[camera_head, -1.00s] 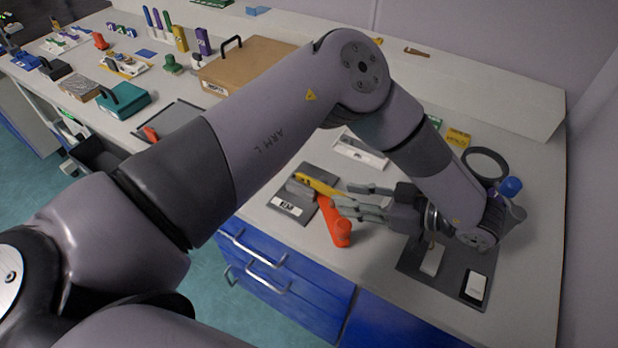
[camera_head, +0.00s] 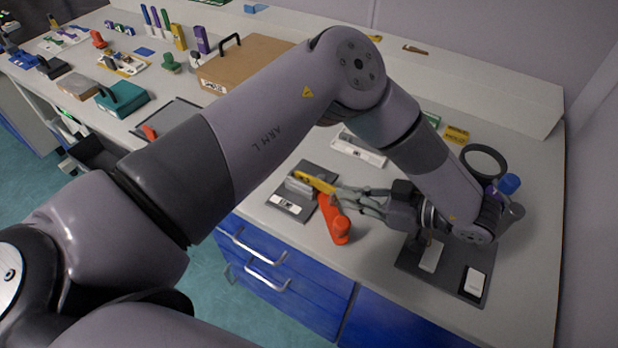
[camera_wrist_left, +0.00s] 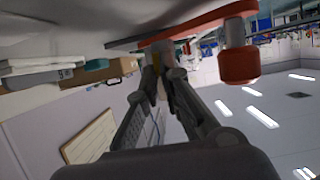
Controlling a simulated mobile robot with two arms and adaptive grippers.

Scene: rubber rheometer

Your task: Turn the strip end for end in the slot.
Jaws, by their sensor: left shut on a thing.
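A yellow strip (camera_head: 314,181) lies at a slant by the grey block (camera_head: 298,186) on a dark plate (camera_head: 280,213) in the head view. Its near end reaches the fingertips of my left gripper (camera_head: 337,194), which comes from the right and is shut on it. The left wrist view shows the two fingers (camera_wrist_left: 157,72) drawn together, with a bit of yellow between their tips. I cannot tell how far the strip sits in the slot. My right gripper is in neither view.
A dark mat (camera_head: 455,275) with white pieces lies below the left wrist. A white tray (camera_head: 358,148) lies behind. A black ring (camera_head: 484,160) stands at right.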

